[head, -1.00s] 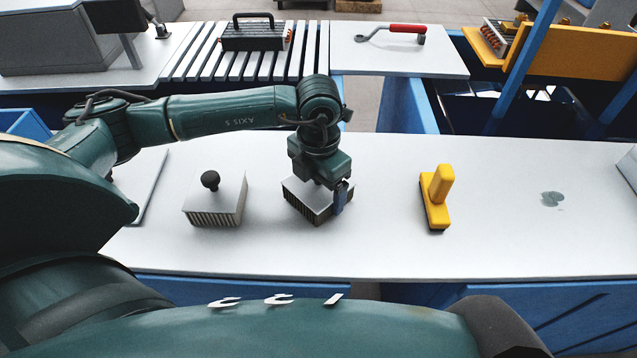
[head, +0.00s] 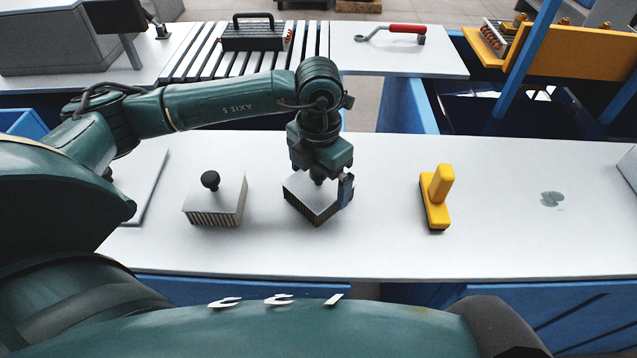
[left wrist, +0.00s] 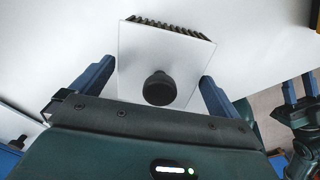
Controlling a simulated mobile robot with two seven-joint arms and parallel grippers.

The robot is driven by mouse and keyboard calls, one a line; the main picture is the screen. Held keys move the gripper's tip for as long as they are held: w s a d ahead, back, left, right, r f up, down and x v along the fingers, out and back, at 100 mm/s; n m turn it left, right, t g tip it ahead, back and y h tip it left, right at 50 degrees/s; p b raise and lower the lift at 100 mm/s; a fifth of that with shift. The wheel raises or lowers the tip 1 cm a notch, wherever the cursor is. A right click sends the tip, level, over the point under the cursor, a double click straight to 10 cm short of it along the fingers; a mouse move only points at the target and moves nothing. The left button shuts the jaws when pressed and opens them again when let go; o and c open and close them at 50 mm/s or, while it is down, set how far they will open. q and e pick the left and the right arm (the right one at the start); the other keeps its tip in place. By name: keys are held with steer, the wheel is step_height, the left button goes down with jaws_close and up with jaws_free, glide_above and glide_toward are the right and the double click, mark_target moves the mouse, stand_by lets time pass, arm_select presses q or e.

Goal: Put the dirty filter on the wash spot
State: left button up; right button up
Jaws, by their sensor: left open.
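A filter block (head: 312,200) with a pale top, dark fins and a black knob stands on the white table; it also shows in the left wrist view (left wrist: 150,62). Its fins look darker than those of a second knobbed filter (head: 214,205) to its left. My left gripper (head: 330,190) is over the darker-finned filter, open, with its blue fingers (left wrist: 155,88) on either side of the knob and apart from it. A grey wet-looking patch (head: 552,199) lies at the table's right. Blue fingers of what looks like my right gripper (left wrist: 299,88) show apart in the left wrist view.
A yellow-handled brush (head: 437,198) stands between the darker-finned filter and the grey patch. Behind are a slatted rack (head: 190,54) with a black-handled unit (head: 254,35) and a red-handled tool (head: 400,31). The table around the patch is clear.

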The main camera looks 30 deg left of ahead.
arm_select(q)
step_height(320, 180, up, 10)
steer(key=shift+f, duration=0.25)
stand_by(0.5)
